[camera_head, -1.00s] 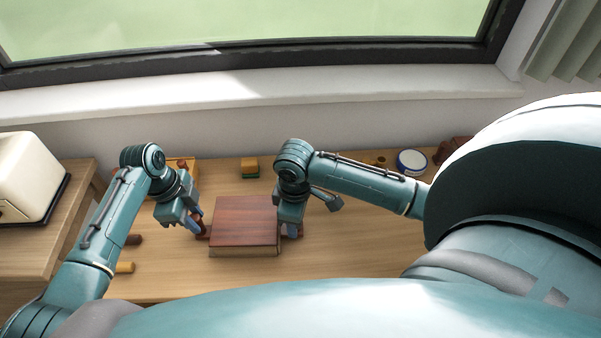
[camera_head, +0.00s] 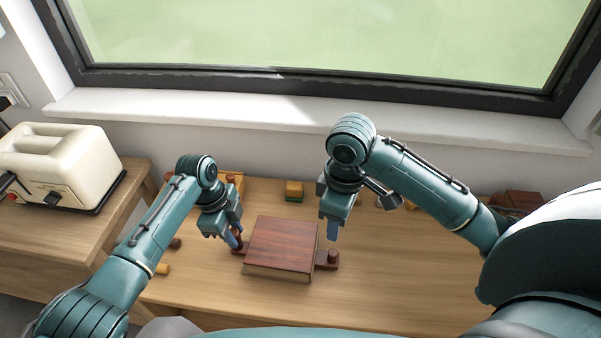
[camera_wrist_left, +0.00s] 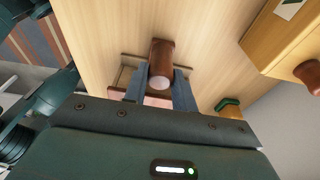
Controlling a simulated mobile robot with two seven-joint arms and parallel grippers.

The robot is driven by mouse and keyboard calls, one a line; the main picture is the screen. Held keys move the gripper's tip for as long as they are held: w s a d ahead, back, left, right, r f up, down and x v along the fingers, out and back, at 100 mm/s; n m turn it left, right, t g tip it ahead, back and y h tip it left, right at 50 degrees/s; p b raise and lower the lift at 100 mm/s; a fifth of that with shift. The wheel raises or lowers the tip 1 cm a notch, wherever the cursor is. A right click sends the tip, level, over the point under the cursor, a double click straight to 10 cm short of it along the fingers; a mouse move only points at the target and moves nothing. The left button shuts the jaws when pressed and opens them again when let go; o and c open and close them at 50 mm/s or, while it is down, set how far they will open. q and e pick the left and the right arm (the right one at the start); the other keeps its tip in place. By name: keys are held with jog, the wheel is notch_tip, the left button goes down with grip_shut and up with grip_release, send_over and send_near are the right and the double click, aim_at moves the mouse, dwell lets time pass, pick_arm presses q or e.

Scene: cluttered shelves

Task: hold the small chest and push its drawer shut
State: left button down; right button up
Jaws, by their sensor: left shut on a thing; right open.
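The small chest (camera_head: 283,243) has a flat red-brown top and pale sides, and sits on the wooden table. On its left is an upright brown post (camera_head: 238,240). My left gripper (camera_head: 233,240) is shut on this post; in the left wrist view the blue fingers flank the brown cylinder (camera_wrist_left: 161,62). A brown piece with a round knob (camera_head: 332,256) sticks out from the chest's right side; I cannot tell whether it is the drawer. My right gripper (camera_head: 332,231) is open and empty, pointing down just above and behind that knob.
A cream toaster (camera_head: 62,165) stands on the side table at left. A yellow wooden box (camera_head: 232,183) is behind my left gripper, and a small yellow-and-green block (camera_head: 294,191) is behind the chest. A reddish box (camera_head: 524,200) is at far right. The table's front right is clear.

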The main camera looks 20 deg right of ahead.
dwell(0.4)
pick_arm(q)
jog(key=c, duration=1.1)
grip_release()
jog(key=shift+o, duration=0.2)
notch_tip(320, 180, up, 12)
jog(key=w+a, duration=0.1)
jog(key=a, duration=0.1)
jog(key=shift+w, duration=0.2)
jog(key=shift+f, duration=0.15)
